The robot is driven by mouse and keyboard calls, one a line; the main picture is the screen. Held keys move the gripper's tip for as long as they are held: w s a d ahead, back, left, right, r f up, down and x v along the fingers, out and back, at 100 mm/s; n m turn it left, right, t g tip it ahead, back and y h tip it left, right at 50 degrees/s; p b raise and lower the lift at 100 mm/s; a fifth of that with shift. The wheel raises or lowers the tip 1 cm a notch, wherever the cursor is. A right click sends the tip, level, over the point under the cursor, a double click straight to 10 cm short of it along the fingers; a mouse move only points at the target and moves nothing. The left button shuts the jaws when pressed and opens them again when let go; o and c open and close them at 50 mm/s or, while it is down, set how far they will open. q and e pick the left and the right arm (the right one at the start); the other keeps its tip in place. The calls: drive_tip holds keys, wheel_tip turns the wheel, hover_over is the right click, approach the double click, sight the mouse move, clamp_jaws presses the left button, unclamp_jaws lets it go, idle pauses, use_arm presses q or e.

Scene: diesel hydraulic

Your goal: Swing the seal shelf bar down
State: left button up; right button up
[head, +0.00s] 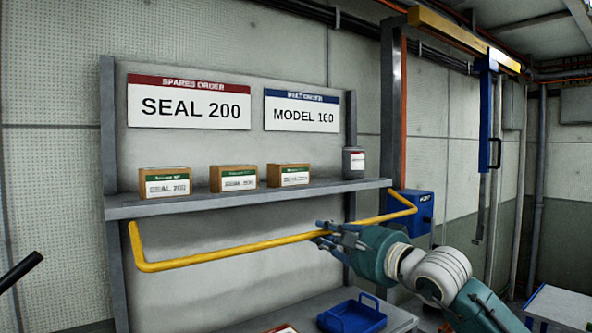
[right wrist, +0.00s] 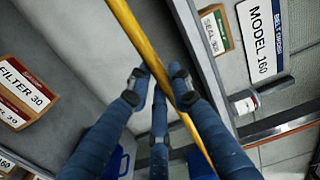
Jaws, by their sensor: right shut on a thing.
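The yellow seal shelf bar (head: 235,249) is a long U-shaped bar at the front of the grey shelf (head: 240,198). Its ends meet the shelf near both ends, and its long part runs below the shelf edge in the head view. My right gripper (head: 322,236) is on the long part, right of its middle. In the right wrist view the bar (right wrist: 140,35) passes between the fingers of my right gripper (right wrist: 160,85), which are shut on it. My left gripper is not in view.
Three boxes, one of them a SEAL 200 box (head: 165,183), and a grey can (head: 353,162) stand on the shelf. Below are a blue tray (head: 352,318) and a lower shelf. A blue box (head: 412,209) is right of the shelf. A FILTER 30 box (right wrist: 22,92) shows in the wrist view.

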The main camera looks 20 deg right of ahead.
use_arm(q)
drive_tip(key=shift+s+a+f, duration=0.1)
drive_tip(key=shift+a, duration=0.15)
use_arm(e)
drive_tip(key=shift+f, duration=0.15)
drive_tip(key=shift+c, duration=0.2)
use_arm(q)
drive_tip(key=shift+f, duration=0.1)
use_arm(e)
drive_tip(key=shift+w+f, duration=0.1)
